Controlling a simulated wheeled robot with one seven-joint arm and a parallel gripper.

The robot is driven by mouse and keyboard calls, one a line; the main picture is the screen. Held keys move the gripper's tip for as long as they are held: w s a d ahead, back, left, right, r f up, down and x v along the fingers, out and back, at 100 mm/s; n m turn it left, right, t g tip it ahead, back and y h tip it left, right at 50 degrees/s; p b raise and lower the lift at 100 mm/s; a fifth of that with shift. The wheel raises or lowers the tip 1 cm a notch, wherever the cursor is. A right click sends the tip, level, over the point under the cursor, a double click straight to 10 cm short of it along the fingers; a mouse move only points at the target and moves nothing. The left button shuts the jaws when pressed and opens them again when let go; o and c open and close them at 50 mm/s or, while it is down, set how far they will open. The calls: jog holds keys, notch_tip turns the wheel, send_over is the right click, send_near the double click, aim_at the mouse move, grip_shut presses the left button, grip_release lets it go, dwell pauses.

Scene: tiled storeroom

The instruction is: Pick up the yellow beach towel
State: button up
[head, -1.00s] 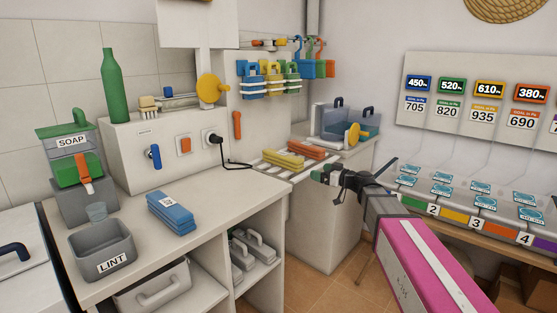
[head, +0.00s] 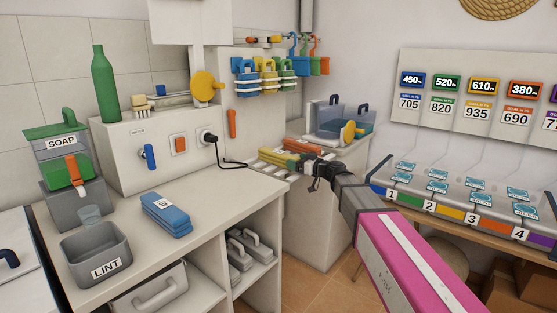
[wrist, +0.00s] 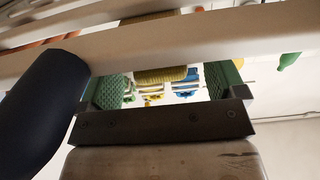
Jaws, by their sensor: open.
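The yellow beach towel (head: 281,161) lies folded on a white slatted rack at the back end of the counter. In the head view my gripper (head: 305,166) is close beside it and hides part of it. In the wrist view the towel (wrist: 153,36) shows as a ribbed yellow strip, cut across by a white rack bar. My gripper's green-padded fingers (wrist: 168,86) stand apart there, with the towel's lower part visible in the gap beyond them. Nothing is held, and contact with the towel cannot be made out.
An orange folded towel (head: 304,146) lies just behind the yellow one. The white rack bar (wrist: 200,42) crosses close in front of my fingers. A blue folded towel (head: 166,214) and a lint bin (head: 95,252) stand on the counter.

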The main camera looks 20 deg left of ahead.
aim_at(291, 156)
jog(key=x, duration=0.4)
jog(key=shift+w, duration=0.1)
jog(key=shift+d, duration=0.1)
jog(key=c, duration=1.1)
jog(key=shift+r, duration=0.1)
